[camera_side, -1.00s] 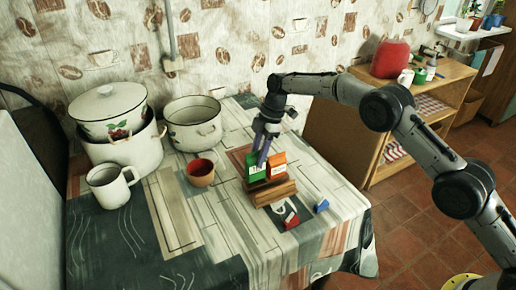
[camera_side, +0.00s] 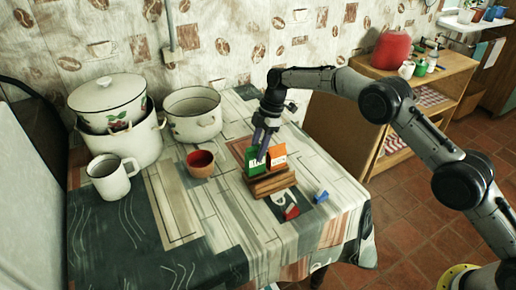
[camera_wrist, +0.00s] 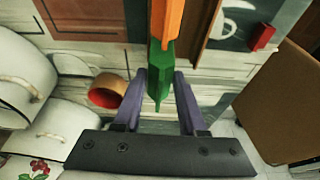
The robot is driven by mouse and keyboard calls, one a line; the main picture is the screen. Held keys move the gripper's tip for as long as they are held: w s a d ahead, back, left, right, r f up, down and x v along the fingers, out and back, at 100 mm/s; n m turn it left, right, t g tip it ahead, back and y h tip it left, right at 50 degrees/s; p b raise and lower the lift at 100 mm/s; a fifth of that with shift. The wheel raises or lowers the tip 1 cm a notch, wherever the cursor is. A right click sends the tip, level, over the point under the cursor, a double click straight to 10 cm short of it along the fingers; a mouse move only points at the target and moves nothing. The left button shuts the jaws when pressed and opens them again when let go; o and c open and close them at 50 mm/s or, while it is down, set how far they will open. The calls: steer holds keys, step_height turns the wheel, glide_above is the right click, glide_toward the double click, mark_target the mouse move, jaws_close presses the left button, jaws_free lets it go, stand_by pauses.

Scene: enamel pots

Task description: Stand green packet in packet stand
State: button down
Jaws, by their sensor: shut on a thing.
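The green packet (camera_side: 252,165) is at the left part of the wooden packet stand (camera_side: 272,187), beside an orange packet (camera_side: 278,157). My gripper (camera_side: 261,157) comes down from above, shut on the green packet. In the wrist view the green packet (camera_wrist: 160,88) shows edge-on between my two purple fingers, with the orange packet (camera_wrist: 166,20) just beyond it. The green packet looks slightly tilted in the side view. Its lower edge is hard to see, so I cannot tell whether it rests fully in the stand.
A red-brown cup (camera_side: 201,164), a white mug (camera_side: 111,178), an open pot (camera_side: 193,116) and lidded pots (camera_side: 115,125) stand to the left. Small red (camera_side: 291,213) and blue (camera_side: 321,197) items lie right of the stand. The front of the table is clear.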

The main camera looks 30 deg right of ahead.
steer(key=shift+f, duration=1.45)
stand_by(0.9)
steer(key=shift+c, duration=1.9)
jaws_free()
